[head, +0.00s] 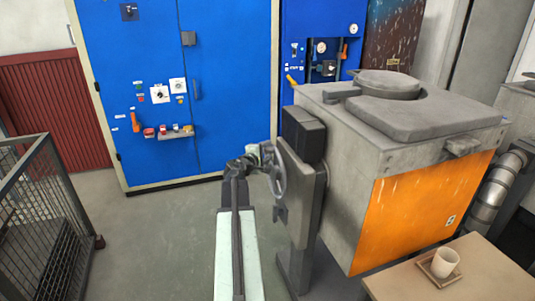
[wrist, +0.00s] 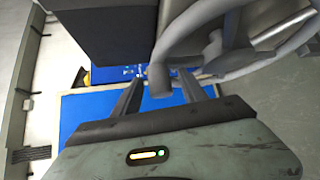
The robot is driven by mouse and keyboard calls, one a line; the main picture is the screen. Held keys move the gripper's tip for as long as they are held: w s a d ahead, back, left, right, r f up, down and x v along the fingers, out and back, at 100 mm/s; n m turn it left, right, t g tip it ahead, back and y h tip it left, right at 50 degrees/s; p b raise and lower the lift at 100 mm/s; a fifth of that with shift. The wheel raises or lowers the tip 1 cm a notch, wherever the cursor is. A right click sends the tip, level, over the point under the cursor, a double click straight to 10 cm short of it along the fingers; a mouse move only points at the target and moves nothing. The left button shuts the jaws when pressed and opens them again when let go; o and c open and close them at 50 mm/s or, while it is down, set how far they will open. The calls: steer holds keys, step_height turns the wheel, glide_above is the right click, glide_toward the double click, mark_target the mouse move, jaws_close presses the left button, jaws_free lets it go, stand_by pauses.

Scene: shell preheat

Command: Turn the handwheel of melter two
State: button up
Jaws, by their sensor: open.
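The handwheel (head: 279,170) is a grey ring on the left side of a grey melter (head: 345,140) with an orange front. In the wrist view the wheel's thick grey rim (wrist: 182,28) curves across the upper right, with a spoke and hub beside it. My gripper (head: 264,158) is at the wheel's left edge. In the wrist view its two fingers (wrist: 163,88) are apart, and a blunt grey end of the wheel, perhaps its handle, shows between them. I cannot tell whether either finger touches it. The melter's number is too small to read.
A blue cabinet (head: 220,60) with switches stands behind. A wire-mesh cage (head: 50,215) stands at the left. A wooden table (head: 490,280) with a white cup (head: 445,262) on a small tray is at the lower right. The floor (head: 150,230) left of my arm is clear.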

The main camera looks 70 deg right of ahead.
steer(key=shift+d+f, duration=0.1)
steer(key=shift+d, duration=0.45)
steer(key=shift+s, duration=0.1)
jaws_close()
steer(key=shift+a, duration=0.1)
stand_by(0.7)
